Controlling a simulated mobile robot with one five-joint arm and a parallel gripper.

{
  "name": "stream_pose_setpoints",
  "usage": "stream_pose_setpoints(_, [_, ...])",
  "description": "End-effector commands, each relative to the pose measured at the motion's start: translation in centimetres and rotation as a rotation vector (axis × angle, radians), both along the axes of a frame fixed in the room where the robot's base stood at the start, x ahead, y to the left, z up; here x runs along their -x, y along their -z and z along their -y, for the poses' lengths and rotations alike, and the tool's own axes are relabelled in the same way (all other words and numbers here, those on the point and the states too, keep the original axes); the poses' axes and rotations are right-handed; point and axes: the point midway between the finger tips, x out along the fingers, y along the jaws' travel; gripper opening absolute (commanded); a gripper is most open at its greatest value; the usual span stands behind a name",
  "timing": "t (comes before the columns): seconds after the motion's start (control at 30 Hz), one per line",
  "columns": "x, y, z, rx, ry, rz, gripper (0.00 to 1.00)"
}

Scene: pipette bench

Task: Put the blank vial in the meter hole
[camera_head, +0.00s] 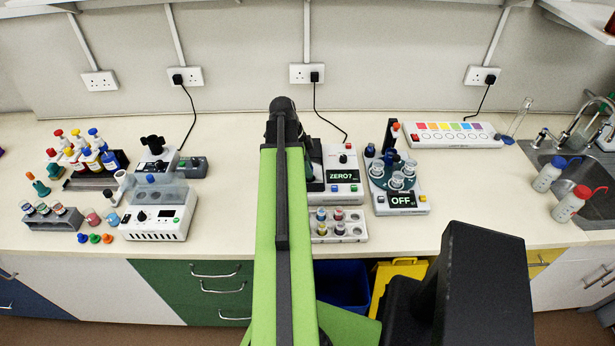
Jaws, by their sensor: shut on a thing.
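The meter (346,200) is a white box on the bench whose dark display reads "ZERO?". Its left part is hidden by my green arm, so I cannot see the hole. A dark shape beside the arm covers the meter's left side; I cannot tell whether it belongs to the meter or to me. My gripper is hidden behind my arm, and no vial shows in it. A grey vial rack (350,239) stands in front of the meter with several capped vials and some empty holes. I cannot tell the blank vial among them.
Right of the meter stands a device with a round turntable (378,183) and a display reading "OFF". A white box (161,222) and bottle racks stand left. A colour-striped panel (452,142) lies at the back, and a sink (590,180) is far right.

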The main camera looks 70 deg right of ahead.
Motion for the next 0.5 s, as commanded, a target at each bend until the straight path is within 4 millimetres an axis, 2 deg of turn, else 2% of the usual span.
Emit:
stream_pose_setpoints(0.03, [0.01, 1.79, 0.00, 0.000, 0.000, 0.000, 0.00])
stream_pose_setpoints(0.07, [0.02, 1.97, 0.00, 0.000, 0.000, 0.000, 0.00])
stream_pose_setpoints(0.3, [0.02, 1.50, 0.01, 0.000, 0.000, 0.000, 0.00])
stream_pose_setpoints(0.5, [0.02, 2.20, 0.01, 0.000, 0.000, 0.000, 0.00])
